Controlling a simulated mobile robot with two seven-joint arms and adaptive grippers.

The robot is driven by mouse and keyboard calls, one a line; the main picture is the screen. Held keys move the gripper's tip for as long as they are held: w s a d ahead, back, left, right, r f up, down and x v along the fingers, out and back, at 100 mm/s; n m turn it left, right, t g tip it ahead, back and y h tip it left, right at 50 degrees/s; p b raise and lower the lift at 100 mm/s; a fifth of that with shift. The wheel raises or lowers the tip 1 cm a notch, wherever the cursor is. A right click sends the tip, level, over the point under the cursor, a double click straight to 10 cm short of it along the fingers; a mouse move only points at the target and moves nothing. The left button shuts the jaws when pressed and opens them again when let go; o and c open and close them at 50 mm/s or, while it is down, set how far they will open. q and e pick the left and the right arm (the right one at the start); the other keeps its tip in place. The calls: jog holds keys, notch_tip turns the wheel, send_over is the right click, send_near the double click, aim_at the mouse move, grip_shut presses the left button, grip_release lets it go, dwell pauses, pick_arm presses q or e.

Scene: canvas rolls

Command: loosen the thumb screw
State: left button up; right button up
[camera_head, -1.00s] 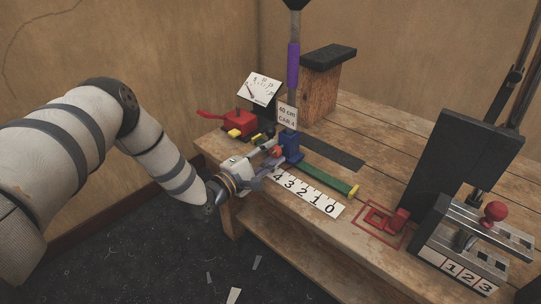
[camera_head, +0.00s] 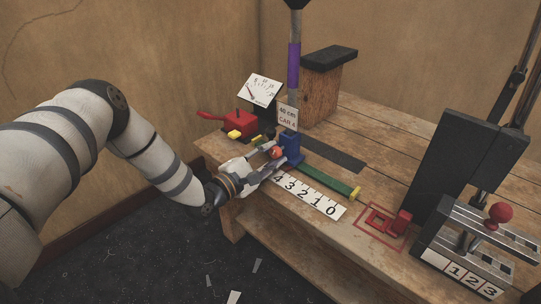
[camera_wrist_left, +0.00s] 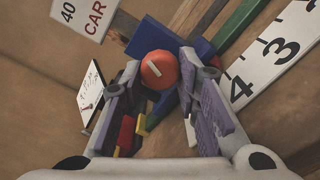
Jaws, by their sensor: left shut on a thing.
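The thumb screw is an orange-red round knob (camera_head: 276,152) with a pale mark on its face. It sits on the side of a blue block (camera_head: 290,147) at the foot of an upright post. In the left wrist view the knob (camera_wrist_left: 158,70) is between the finger ends, with the blue block (camera_wrist_left: 153,36) behind it. My left gripper (camera_head: 271,158) is shut on the knob, one finger on either side. Its fingers also show in the left wrist view (camera_wrist_left: 162,76). My right gripper is not in view.
A numbered scale strip (camera_head: 305,194) and a green bar (camera_head: 325,181) lie in front of the block. A red clamp (camera_head: 233,126) stands behind left, a wooden block (camera_head: 318,98) behind. A red part (camera_head: 401,222) and a numbered fixture (camera_head: 480,262) are at right.

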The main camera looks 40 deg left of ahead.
pick_arm(q)
jog(key=o, duration=1.1)
jog(key=shift+o, duration=0.2)
jog(key=s+a, duration=0.1)
jog(key=s, duration=1.1)
